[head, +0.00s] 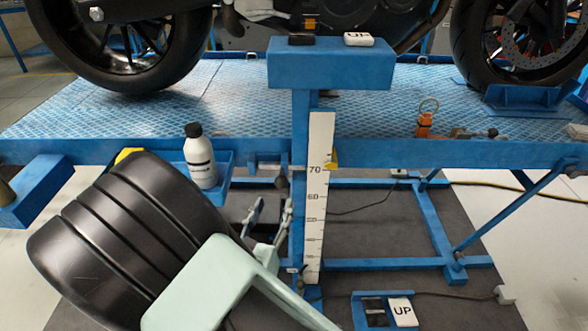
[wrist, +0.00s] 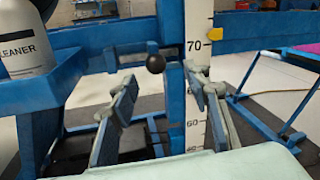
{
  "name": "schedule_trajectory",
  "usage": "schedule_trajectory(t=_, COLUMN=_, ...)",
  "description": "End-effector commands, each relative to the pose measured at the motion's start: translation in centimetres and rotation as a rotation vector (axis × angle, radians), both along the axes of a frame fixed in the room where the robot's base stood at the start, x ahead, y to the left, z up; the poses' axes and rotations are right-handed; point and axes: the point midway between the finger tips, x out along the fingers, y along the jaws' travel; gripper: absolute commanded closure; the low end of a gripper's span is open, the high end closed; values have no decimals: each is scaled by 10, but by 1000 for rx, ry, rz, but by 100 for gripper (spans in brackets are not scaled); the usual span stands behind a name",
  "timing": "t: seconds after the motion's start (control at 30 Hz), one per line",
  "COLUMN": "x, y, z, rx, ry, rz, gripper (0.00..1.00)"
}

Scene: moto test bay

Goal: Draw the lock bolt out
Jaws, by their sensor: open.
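The lock bolt shows as a round black knob (wrist: 155,63) in the wrist view, at the blue lift's front edge just left of the scale post. In the head view the knob (head: 282,182) is small and dark, below a blue bracket (head: 268,160). The bolt's shaft is mostly hidden. My gripper (wrist: 162,82) is open and empty, with one finger to each side of the knob in the picture. The knob appears beyond the fingertips, with no contact visible. In the head view my gripper (head: 273,208) is below the knob, partly behind my arm.
A white height scale (head: 318,200) stands close right of my gripper, with a yellow pointer (wrist: 215,34). A cleaner bottle (head: 200,157) stands in a blue side tray (head: 222,187) on the left. A motorcycle stands on the blue platform (head: 230,95). A pedal box (head: 372,312) lies below right.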

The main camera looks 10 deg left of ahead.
Motion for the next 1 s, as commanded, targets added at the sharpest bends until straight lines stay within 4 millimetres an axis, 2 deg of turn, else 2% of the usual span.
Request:
schedule_trajectory(t=0.03, x=-2, y=4, z=-7, rx=-9, ry=4, rz=16, gripper=56)
schedule_trajectory(t=0.17, x=6, y=7, z=-10, rx=-12, ry=7, rz=27, gripper=56)
schedule_trajectory(t=0.5, x=68, y=9, z=-10, rx=-10, ry=5, rz=22, gripper=56)
schedule_trajectory(t=0.7, x=95, y=10, z=-9, rx=-10, ry=6, rz=24, gripper=56)
schedule_trajectory(t=1.0, x=105, y=11, z=-8, rx=-12, ry=7, rz=25, gripper=56)
